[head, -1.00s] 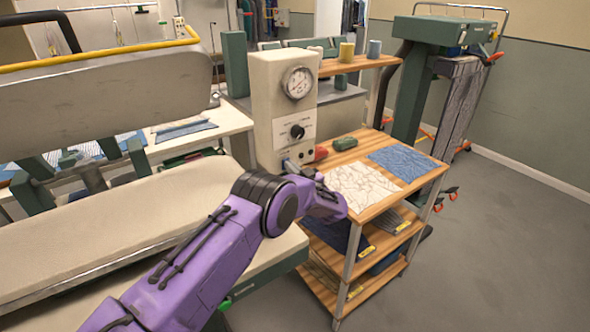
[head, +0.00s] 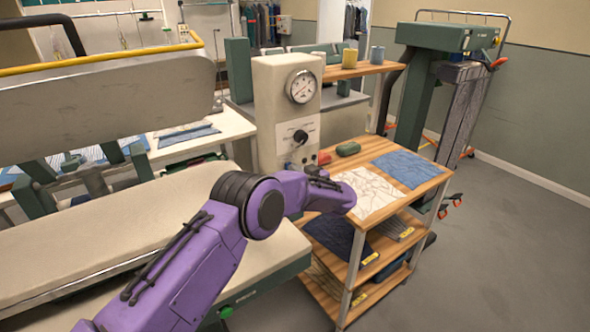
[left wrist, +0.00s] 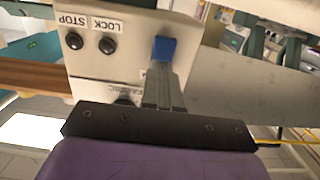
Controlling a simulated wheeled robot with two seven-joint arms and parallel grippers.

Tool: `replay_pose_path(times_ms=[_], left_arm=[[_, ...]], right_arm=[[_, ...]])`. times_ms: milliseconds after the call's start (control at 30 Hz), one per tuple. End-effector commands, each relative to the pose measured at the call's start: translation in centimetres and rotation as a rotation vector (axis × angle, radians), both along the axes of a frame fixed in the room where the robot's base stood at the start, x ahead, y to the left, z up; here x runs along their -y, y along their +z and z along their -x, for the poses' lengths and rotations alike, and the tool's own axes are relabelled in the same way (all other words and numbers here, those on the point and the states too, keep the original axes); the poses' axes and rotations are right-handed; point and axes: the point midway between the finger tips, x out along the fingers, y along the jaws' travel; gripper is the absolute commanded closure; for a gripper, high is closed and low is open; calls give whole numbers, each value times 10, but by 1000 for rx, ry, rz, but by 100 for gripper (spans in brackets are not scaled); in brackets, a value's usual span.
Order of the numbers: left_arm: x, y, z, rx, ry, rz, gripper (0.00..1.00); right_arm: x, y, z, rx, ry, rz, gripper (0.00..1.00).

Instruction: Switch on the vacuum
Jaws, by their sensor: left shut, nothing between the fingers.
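The cream control box (head: 262,95) stands at the end of the pressing table, with a round gauge (head: 301,86), a black knob (head: 300,137) and small controls below. In the left wrist view its panel (left wrist: 108,65) shows upside down, with two black buttons (left wrist: 90,43) marked LOCK and STOP. My left gripper (left wrist: 165,66) is shut and empty, its fingers pointing at the panel. A blue piece (left wrist: 165,48) shows right at the fingertips; I cannot tell whether they touch it. In the head view my wrist partly hides the lower front of the box. My right gripper is out of view.
A wooden cart (head: 420,185) with a white cloth (head: 365,192), a blue cloth (head: 408,168) and a green object (head: 348,149) stands right beside the box. The padded pressing table (head: 120,225) lies to the left. Grey floor (head: 500,250) is clear at the right.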

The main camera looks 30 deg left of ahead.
Motion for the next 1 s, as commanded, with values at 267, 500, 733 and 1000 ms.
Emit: replay_pose_path(times_ms=[267, 500, 733, 1000], left_arm=[[61, 4, 28, -1, -4, 2, 100], [105, 11, 48, -2, -7, 2, 100], [116, 15, 55, -4, -4, 4, 100], [114, 15, 55, -4, -2, 4, 100]], right_arm=[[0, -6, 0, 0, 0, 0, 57], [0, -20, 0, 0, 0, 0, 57], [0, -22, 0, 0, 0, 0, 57], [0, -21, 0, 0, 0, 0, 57]])
